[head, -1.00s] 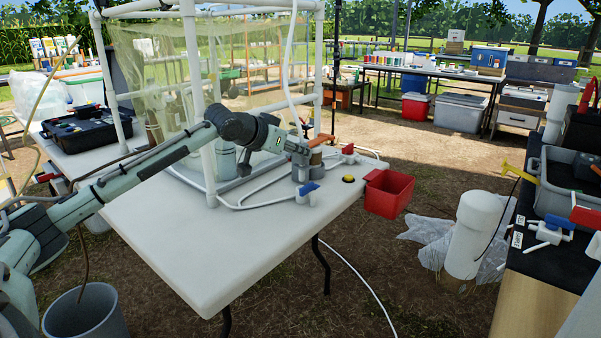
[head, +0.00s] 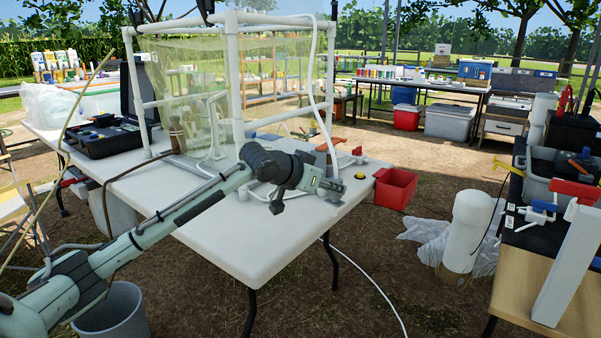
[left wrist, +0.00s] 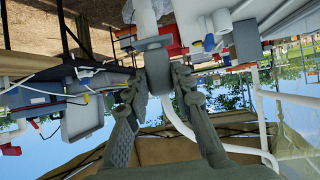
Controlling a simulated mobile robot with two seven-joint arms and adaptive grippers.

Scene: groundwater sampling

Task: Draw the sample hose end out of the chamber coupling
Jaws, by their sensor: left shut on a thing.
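My left gripper (head: 334,184) is over the right end of the white table, in front of the small fittings there. In the left wrist view its fingers (left wrist: 160,88) are shut on a dark grey block-like hose end (left wrist: 158,72). The white sample hose (left wrist: 180,125) curves away behind the fingers; in the head view it hangs down the frame (head: 331,75). A lighter grey collar (left wrist: 153,43) and white pipe (left wrist: 145,15) lie just beyond the held end. I cannot tell whether they touch it. The chamber coupling is not clearly seen in the head view. My right gripper is not in view.
A white pipe frame with netting (head: 238,90) stands on the table (head: 240,245). A red bin (head: 395,188) hangs at the table's right end, near a yellow button (head: 359,176). A white standpipe (head: 468,232) stands on the ground. A grey bucket (head: 112,310) is at front left.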

